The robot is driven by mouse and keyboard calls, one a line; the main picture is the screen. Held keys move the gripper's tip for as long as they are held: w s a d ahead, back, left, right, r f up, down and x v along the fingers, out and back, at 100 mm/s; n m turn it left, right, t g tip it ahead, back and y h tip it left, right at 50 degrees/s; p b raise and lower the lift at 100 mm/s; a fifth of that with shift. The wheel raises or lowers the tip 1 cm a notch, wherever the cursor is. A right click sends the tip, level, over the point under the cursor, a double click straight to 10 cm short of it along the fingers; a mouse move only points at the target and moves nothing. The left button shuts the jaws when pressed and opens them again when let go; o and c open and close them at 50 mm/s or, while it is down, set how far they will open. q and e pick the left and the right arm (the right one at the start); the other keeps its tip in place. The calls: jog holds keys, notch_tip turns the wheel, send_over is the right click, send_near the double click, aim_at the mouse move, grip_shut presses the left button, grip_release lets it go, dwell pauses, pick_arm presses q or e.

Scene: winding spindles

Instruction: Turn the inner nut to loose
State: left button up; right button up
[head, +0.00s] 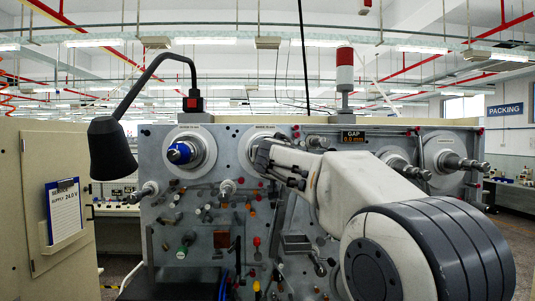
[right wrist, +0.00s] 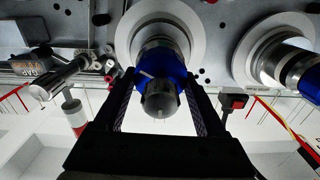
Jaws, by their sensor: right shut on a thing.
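The panel (head: 215,230) carries two large spindles side by side at upper left. The inner spindle, with its pale disc (head: 247,147), is mostly behind my right gripper (head: 268,158) in the head view. In the right wrist view my right gripper (right wrist: 161,82) has its two dark fingers on either side of the blue nut (right wrist: 175,72), shut on it. A dark rounded spindle end (right wrist: 161,101) pokes out between the fingers. The outer spindle's blue nut (head: 179,153) is uncovered; it also shows at the right of the wrist view (right wrist: 309,80). My left gripper is out of view.
A black lamp (head: 112,150) hangs at the panel's left edge. A gap display reading 0.0 mm (head: 353,137) sits on the panel top. More metal spindles (head: 455,162) stick out at right. Several small knobs cover the lower panel, including a green one (head: 182,252).

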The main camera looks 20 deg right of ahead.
jog(key=n+b, duration=0.1)
jog(key=n, duration=0.4)
jog(key=shift+a+f+b, duration=0.1)
jog(key=shift+a+b, duration=0.05)
jog(key=shift+b, duration=0.2)
jog(key=n, duration=0.3)
jog(key=shift+a+n+b, duration=0.1)
jog(key=shift+n+b, duration=0.2)
jog(key=shift+n, duration=0.1)
jog(key=n, duration=0.2)
jog(key=shift+n, duration=0.3)
jog(key=n, duration=0.6)
jog(key=shift+f+n, duration=0.15)
jog(key=shift+n, duration=0.15)
jog(key=n, duration=0.5)
jog(key=shift+w+f, duration=0.1)
jog(key=shift+f, duration=0.1)
jog(key=shift+n, duration=0.4)
jog(key=o, duration=1.3)
